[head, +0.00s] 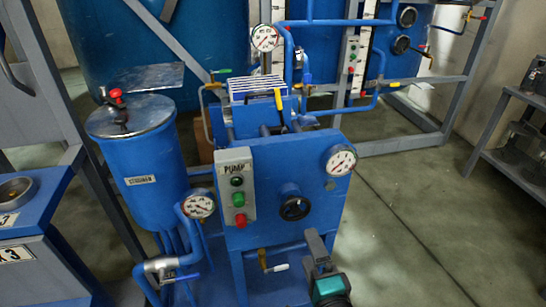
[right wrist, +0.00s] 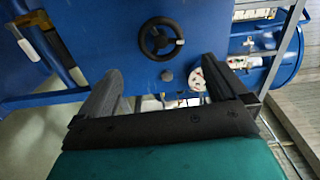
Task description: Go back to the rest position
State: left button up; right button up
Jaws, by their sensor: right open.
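My right gripper (head: 318,248), with dark fingers and a teal body, is at the bottom centre of the head view, in front of the blue pump unit (head: 265,190). In the right wrist view my right gripper (right wrist: 165,78) has its two fingers wide apart with nothing between them. Beyond the fingers, the blue front panel (right wrist: 105,40) and a black handwheel (right wrist: 161,38) show. The handwheel also shows in the head view (head: 294,204), up and left of the gripper. My left gripper is in neither view.
A pump button box (head: 237,187) and pressure gauges (head: 340,161) are on the unit. A lidded blue tank (head: 140,150) stands left of it. A yellow-and-white valve handle (head: 274,267) sits low, close left of my gripper. Floor (head: 410,220) is open at right, before a grey shelf (head: 505,150).

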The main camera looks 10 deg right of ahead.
pick_arm(q)
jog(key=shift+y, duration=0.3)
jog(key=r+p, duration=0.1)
jog(key=p, duration=0.1)
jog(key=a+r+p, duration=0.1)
jog(key=p, duration=0.1)
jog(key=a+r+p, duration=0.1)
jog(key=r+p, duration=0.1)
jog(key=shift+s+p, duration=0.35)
jog(key=shift+p, duration=0.05)
pick_arm(e)
jog(key=s+d+n+g+y, duration=0.1)
jog(key=s+n+g, duration=0.6)
jog(key=n, duration=1.2)
jog(key=s, duration=0.3)
jog(key=shift+s+d+f+n+y, duration=0.3)
jog(key=shift+y, duration=0.1)
